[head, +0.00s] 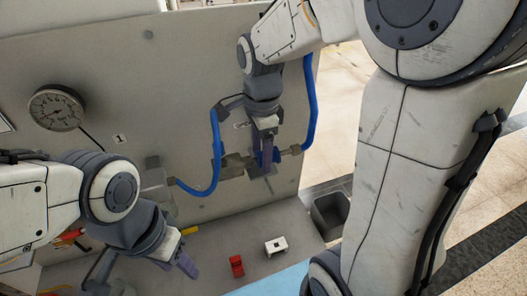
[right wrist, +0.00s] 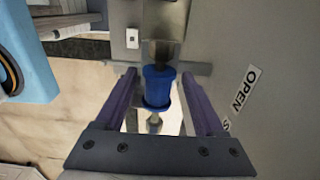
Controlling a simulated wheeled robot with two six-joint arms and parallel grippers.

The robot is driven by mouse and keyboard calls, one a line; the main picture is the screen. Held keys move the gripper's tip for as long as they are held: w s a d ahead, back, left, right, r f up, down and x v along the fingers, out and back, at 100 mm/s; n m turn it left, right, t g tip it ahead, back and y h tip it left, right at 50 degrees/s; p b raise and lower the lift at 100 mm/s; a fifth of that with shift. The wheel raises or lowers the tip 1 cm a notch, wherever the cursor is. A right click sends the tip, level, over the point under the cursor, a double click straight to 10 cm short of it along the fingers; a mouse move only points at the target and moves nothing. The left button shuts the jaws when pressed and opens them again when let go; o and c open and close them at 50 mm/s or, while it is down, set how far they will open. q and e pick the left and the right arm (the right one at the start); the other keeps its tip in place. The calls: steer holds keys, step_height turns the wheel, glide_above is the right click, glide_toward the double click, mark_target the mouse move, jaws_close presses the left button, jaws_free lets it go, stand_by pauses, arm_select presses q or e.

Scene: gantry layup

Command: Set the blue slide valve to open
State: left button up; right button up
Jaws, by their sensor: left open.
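The blue slide valve (right wrist: 158,88) is a short blue collar on a metal rod, mounted at the panel. In the right wrist view it sits between the two purple fingers of my right gripper (right wrist: 160,105), with a visible gap on both sides. In the head view my right gripper (head: 265,158) is at the valve and covers most of it. An OPEN label (right wrist: 243,88) is on the panel to the right of the valve; a second label below it is mostly hidden by a finger. My left gripper (head: 146,272) is open and empty, low over the bench at left.
Blue hoses (head: 312,105) curve on both sides of the valve. A pressure gauge (head: 56,107) is on the grey panel (head: 170,80). A red block (head: 237,266) and a white block (head: 276,245) sit on the bench. A dark bin (head: 332,214) stands at its right.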

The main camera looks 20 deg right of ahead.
steer(key=shift+d, duration=0.1)
arm_select(q)
steer(key=shift+f+b, duration=0.75)
arm_select(e)
step_height(320, 180, up, 10)
steer(key=shift+r, duration=0.25)
